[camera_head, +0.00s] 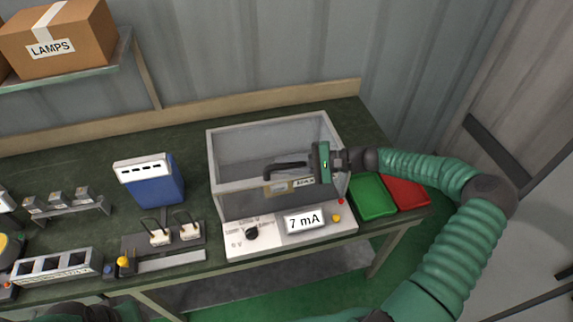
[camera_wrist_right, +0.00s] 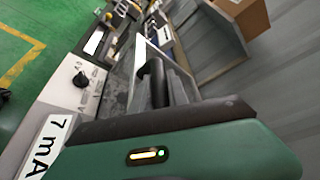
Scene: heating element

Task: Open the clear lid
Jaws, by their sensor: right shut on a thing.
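The panel unit shows a "7 mA" display (camera_head: 304,222) and a black knob (camera_head: 252,233). A green tray (camera_head: 372,198) and a red tray (camera_head: 408,192) lie to the right, under my right arm.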

